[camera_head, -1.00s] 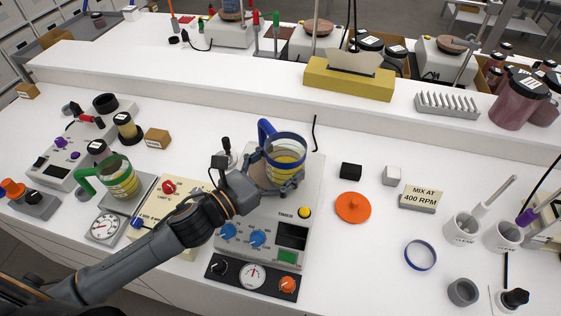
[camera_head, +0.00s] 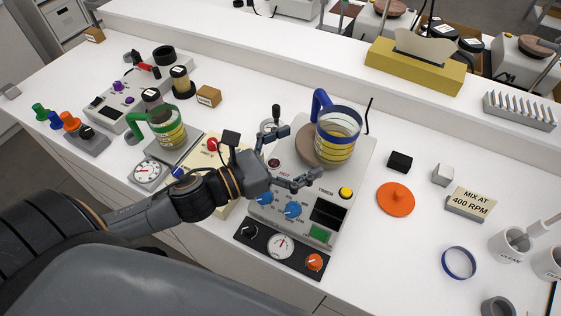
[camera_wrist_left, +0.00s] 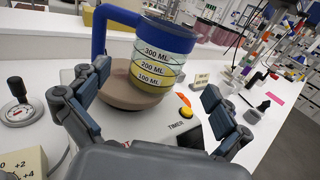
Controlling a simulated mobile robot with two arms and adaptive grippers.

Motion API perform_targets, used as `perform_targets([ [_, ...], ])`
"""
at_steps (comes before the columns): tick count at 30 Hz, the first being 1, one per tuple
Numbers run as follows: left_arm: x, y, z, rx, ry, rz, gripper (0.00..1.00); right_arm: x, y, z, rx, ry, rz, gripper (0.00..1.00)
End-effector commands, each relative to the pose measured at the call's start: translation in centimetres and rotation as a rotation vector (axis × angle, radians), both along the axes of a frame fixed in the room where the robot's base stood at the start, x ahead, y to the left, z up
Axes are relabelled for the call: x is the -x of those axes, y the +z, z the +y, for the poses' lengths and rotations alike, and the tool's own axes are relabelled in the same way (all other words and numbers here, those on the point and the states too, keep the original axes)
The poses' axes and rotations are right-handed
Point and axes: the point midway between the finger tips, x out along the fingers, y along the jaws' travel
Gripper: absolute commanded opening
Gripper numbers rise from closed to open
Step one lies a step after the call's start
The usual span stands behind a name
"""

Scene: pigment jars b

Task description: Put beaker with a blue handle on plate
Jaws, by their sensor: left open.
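The beaker with a blue handle (camera_head: 338,138) stands upright on the round brown plate (camera_head: 311,148) of the stirrer device, toward the plate's right side. It has a blue rim and yellow liquid inside. In the left wrist view the beaker (camera_wrist_left: 160,62) stands on the brown plate (camera_wrist_left: 120,92), beyond my open fingers. My left gripper (camera_head: 297,154) is open and empty, in front of the beaker and apart from it; it also shows in the left wrist view (camera_wrist_left: 155,100). My right gripper is not in view.
A beaker with a green handle (camera_head: 167,130) stands on another device to the left. An orange disc (camera_head: 396,199), a black block (camera_head: 400,162) and a blue ring (camera_head: 459,262) lie to the right. A thin black rod (camera_head: 368,115) rises behind the stirrer.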

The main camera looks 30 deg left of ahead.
Motion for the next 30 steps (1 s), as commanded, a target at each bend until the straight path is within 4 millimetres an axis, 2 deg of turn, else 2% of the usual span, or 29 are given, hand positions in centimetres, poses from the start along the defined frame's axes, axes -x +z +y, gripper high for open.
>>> perform_targets([
  [4, 1.8, -0.3, 1.0, -0.003, -0.003, 0.003, 1.0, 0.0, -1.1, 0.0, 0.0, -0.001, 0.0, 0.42],
  [12, 3.6, -0.1, 2.3, 0.0, -0.001, 0.0, 1.0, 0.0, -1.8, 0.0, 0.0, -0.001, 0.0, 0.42],
  [30, 4.0, 0.1, 2.6, -0.002, -0.002, -0.001, 1.0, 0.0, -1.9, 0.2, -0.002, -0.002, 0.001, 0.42],
])
